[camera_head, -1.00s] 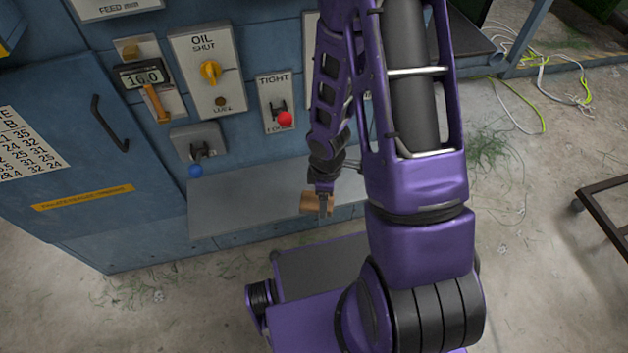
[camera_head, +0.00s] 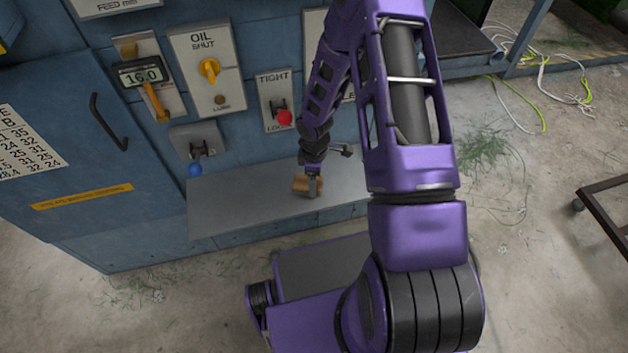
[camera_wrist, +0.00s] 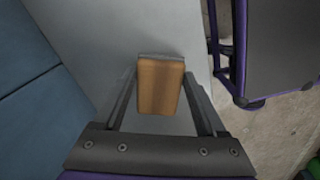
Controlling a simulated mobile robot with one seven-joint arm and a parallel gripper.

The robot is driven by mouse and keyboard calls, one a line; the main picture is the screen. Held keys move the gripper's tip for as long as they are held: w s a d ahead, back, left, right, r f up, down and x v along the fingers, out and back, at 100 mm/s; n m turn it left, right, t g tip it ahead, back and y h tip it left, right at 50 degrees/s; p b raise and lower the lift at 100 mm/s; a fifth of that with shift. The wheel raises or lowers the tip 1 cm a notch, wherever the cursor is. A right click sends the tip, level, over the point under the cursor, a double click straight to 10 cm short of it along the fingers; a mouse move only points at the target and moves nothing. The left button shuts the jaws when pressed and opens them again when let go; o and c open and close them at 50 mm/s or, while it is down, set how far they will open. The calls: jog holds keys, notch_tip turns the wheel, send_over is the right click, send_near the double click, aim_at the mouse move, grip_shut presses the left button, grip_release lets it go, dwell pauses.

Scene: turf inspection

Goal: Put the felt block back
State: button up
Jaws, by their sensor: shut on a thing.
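The felt block (camera_wrist: 160,88) is a tan, wood-coloured block with a grey layer along one edge. In the wrist view it sits between the two fingers of my gripper (camera_wrist: 161,92), which is shut on it. In the head view the block (camera_head: 301,184) shows beside my gripper (camera_head: 312,186), over the grey shelf (camera_head: 245,207) at the foot of the blue machine. I cannot tell whether the block touches the shelf.
Above the shelf are a blue-knobbed lever (camera_head: 195,168), a red-knobbed lever (camera_head: 284,117), a yellow oil knob (camera_head: 209,68) and a gauge reading 16.0 (camera_head: 142,76). The shelf left of the block is clear. A dark-framed cart (camera_head: 606,205) stands at the right.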

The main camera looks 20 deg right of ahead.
jog(key=shift+w+f, duration=0.2)
jog(key=shift+w, duration=0.05)
jog(key=shift+f, duration=0.15)
jog(key=o, duration=1.2)
jog(key=shift+o, duration=0.2)
notch_tip(320, 180, up, 12)
jog(key=p, duration=0.2)
jog(key=shift+p, duration=0.4)
